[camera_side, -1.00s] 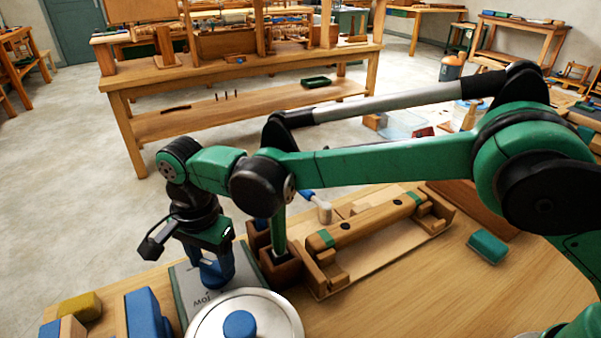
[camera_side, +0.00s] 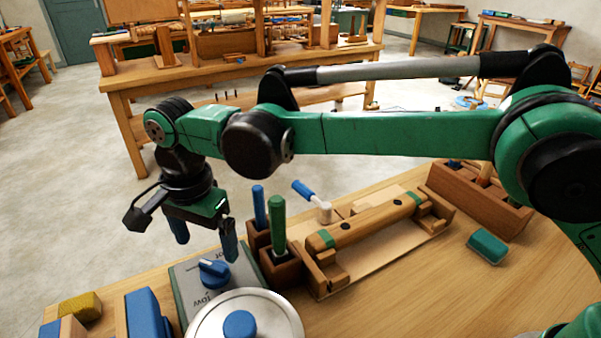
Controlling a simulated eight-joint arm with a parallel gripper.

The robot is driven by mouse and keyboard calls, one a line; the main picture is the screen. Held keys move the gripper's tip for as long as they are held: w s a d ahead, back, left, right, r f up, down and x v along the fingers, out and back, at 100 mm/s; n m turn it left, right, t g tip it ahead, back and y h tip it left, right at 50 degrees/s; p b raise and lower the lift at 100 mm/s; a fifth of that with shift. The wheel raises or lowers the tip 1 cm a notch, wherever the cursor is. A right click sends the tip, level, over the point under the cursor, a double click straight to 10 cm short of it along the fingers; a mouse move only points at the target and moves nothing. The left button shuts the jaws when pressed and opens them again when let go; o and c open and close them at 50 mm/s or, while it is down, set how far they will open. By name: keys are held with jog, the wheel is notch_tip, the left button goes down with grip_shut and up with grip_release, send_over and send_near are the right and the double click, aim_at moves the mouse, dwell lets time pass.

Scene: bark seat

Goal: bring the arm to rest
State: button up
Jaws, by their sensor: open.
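My gripper (camera_side: 206,243) hangs at the left of the bench, its two blue fingers spread apart with nothing between them. It is above and behind a grey box (camera_side: 188,284) that carries a blue knob (camera_side: 214,273) and some lettering. One finger is just left of the wooden holders, and the other is further left over the floor side of the bench edge. My green arm reaches across from the right, raised over the bench.
A round metal lid (camera_side: 270,317) with a blue knob is in front. Wooden holders (camera_side: 281,270) hold a green-handled and a blue-handled tool.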

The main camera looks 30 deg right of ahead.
jog(key=shift+r, duration=0.65)
